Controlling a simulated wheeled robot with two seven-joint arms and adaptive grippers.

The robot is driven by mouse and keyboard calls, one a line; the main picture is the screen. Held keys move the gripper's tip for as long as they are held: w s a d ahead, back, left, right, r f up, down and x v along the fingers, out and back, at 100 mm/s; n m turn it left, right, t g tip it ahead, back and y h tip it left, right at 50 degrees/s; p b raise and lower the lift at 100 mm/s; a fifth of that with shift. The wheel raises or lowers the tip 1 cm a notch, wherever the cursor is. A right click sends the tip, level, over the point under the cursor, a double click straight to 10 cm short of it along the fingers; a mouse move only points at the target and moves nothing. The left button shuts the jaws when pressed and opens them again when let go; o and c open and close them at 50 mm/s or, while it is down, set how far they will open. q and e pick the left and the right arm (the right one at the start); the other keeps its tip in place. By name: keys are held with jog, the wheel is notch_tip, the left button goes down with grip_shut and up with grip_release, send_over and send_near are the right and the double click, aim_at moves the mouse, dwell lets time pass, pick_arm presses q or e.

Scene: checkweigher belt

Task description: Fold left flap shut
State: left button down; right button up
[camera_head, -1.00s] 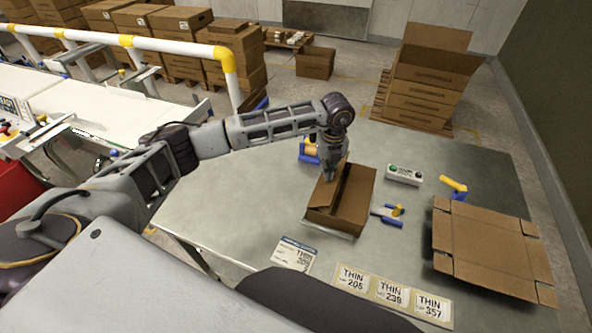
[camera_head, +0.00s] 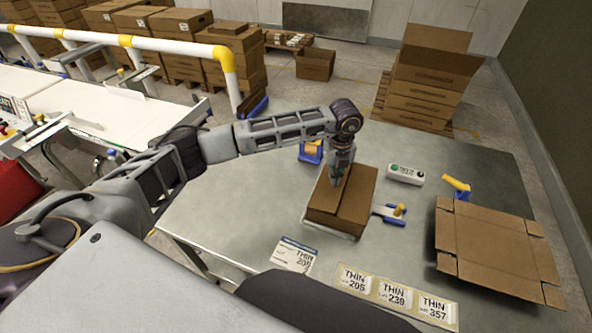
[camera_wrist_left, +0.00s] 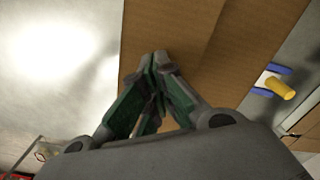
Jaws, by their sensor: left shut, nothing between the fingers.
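The cardboard box (camera_head: 341,208) stands upright on the grey table. Its left flap (camera_head: 328,197) and right flap (camera_head: 358,190) lie flat across the top, with a thin seam between them. My left gripper (camera_head: 338,183) is shut and empty, pointing down at the top of the box on the left flap's side. In the left wrist view its closed fingertips (camera_wrist_left: 158,58) are over the brown cardboard (camera_wrist_left: 200,40); I cannot tell whether they touch it. My right gripper is not in view.
A blue and yellow clamp tool (camera_head: 394,212), a tape dispenser (camera_head: 311,151) and a white device (camera_head: 405,174) are near the box. A flattened carton (camera_head: 495,245) lies at right, labels (camera_head: 393,294) in front. Bare table (camera_head: 235,200) is left of the box.

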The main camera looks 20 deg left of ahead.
pick_arm(q)
jog(key=shift+d+f, duration=0.25)
jog(key=shift+f, duration=0.05)
jog(key=shift+d+f+b, duration=0.35)
jog(key=shift+b, duration=0.15)
jog(key=shift+f, duration=0.1)
dwell(0.5)
jog(key=shift+r+p, duration=1.9)
jog(key=shift+r, duration=1.7)
